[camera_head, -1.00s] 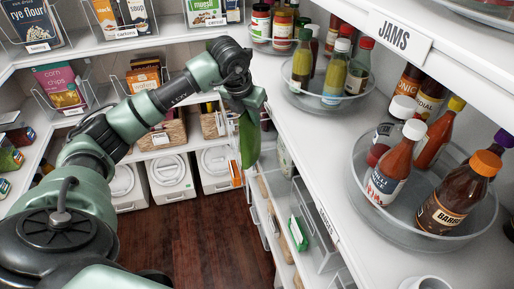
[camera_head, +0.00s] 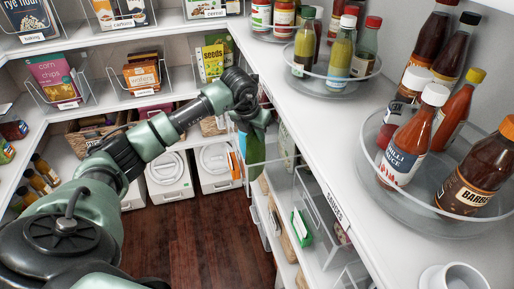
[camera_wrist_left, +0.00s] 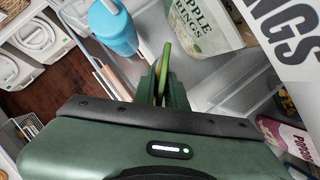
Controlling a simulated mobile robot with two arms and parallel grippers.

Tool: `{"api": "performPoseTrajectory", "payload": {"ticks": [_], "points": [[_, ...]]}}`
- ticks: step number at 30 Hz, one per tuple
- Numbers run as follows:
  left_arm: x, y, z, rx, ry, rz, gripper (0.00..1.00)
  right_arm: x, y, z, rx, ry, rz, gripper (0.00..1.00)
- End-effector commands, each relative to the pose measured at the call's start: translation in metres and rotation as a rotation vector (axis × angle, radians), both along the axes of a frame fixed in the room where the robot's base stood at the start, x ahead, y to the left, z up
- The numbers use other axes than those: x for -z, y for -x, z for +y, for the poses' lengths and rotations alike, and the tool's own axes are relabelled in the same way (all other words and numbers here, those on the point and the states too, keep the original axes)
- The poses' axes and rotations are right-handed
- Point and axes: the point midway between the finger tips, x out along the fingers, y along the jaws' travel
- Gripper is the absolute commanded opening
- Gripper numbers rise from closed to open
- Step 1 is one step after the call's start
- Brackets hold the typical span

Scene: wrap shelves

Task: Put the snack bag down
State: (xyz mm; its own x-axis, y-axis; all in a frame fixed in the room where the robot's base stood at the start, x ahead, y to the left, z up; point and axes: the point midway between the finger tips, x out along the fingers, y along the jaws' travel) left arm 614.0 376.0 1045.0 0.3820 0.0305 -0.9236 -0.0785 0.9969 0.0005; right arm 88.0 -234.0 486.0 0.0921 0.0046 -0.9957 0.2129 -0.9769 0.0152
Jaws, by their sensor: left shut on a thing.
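The snack bag (camera_head: 256,149) is green and hangs below my left gripper (camera_head: 254,122) in the head view. It hangs by the right-hand shelf's edge, over or beside a clear bin; I cannot tell which. In the left wrist view the bag shows edge-on as a thin green strip (camera_wrist_left: 165,58) between the fingers of my left gripper (camera_wrist_left: 162,88), which is shut on it. Its face is hidden there. My right gripper is not in view.
An apple rings bag (camera_wrist_left: 203,25) and a blue bottle (camera_wrist_left: 112,28) stand close by in the wrist view. Clear bins (camera_head: 318,222) line the lower right shelf. A turntable with bottles (camera_head: 430,190) sits on the upper shelf. The wooden floor (camera_head: 205,240) is clear.

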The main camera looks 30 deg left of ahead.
Motion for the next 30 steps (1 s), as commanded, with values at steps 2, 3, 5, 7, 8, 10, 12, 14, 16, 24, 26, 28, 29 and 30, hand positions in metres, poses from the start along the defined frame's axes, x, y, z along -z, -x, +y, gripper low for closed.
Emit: {"api": "performPoseTrajectory", "payload": {"ticks": [2, 3, 5, 7, 8, 10, 12, 14, 16, 24, 26, 28, 29, 30], "points": [[0.020, 0.000, -0.001, 0.000, 0.001, 0.002, 0.00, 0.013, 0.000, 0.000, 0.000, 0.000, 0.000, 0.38], [0.028, 0.001, -0.001, 0.001, 0.002, 0.003, 0.00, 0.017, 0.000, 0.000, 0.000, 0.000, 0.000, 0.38], [0.038, 0.001, -0.001, 0.000, 0.001, 0.003, 0.00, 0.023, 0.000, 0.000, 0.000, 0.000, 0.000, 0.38], [0.043, 0.000, 0.000, 0.000, 0.000, 0.001, 0.00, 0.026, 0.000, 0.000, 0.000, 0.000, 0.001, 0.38], [0.044, 0.000, 0.000, 0.000, 0.000, 0.000, 0.00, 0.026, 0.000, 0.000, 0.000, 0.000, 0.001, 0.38], [0.042, 0.000, 0.000, 0.000, 0.000, 0.000, 0.00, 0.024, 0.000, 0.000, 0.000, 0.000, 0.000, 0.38], [0.042, 0.000, 0.000, 0.000, 0.000, 0.000, 0.00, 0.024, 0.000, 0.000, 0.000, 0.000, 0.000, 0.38], [0.042, 0.000, 0.000, 0.000, 0.000, 0.001, 0.00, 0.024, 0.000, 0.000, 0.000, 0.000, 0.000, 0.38], [0.043, 0.000, 0.000, 0.000, 0.000, 0.001, 0.00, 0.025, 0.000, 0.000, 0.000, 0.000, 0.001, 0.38], [0.043, 0.000, 0.000, 0.000, 0.000, 0.001, 0.35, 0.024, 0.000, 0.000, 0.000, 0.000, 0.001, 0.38], [0.043, 0.000, 0.000, 0.000, 0.000, 0.001, 0.35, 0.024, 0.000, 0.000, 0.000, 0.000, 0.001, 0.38], [0.042, 0.000, 0.000, 0.000, 0.000, 0.001, 0.35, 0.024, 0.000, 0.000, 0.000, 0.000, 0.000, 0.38], [0.041, 0.000, 0.000, 0.000, 0.000, 0.001, 0.35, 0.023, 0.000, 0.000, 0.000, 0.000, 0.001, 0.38], [0.040, 0.001, 0.000, 0.000, 0.000, 0.000, 0.35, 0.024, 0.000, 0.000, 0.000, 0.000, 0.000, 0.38]]}}
